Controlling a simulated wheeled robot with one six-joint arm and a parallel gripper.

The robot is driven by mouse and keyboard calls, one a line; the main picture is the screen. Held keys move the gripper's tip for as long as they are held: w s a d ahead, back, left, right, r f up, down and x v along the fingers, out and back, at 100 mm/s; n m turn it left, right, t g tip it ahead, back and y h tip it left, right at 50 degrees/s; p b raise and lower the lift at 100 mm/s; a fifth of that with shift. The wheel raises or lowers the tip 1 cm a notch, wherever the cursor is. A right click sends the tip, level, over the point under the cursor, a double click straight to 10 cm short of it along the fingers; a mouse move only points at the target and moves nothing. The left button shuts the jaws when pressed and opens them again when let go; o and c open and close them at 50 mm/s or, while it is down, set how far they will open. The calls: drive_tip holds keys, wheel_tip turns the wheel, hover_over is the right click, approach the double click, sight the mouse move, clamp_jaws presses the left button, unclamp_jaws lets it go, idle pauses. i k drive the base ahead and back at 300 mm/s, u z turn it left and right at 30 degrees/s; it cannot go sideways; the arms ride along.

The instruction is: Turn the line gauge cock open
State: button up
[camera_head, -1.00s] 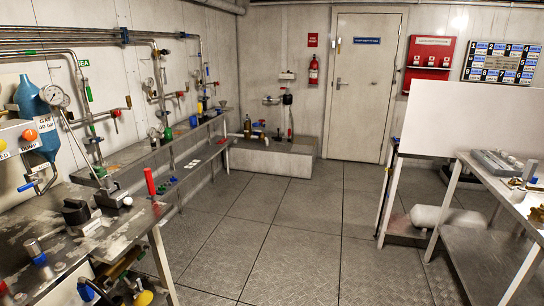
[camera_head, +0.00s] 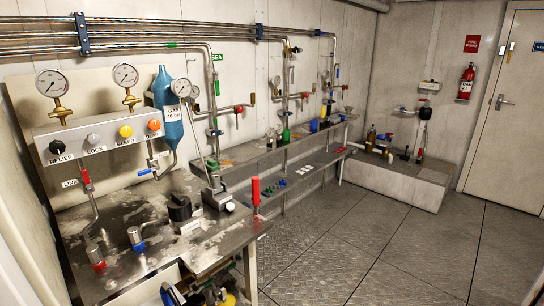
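A red-handled cock (camera_head: 86,178) stands at the left of the bench, beside a small label (camera_head: 70,183) that seems to read LINE. Its handle looks close to upright, on a thin pipe rising from a red-based fitting (camera_head: 96,257). I cannot tell from here whether the cock is open or shut. A blue-handled cock (camera_head: 147,171) sits to its right, below the blue cylinder (camera_head: 170,115). Two round gauges, left (camera_head: 50,83) and right (camera_head: 125,75), stand above the knob panel (camera_head: 105,133). My gripper is not in view.
A long shelf (camera_head: 270,152) runs along the wall. The plate floor (camera_head: 340,240) to the right is clear.

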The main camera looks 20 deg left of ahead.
sight(60, 112)
drive_tip(key=u, duration=1)
drive_tip(key=i, duration=0.85)
drive_tip(key=u, duration=1.1)
drive_tip(key=i, duration=0.5)
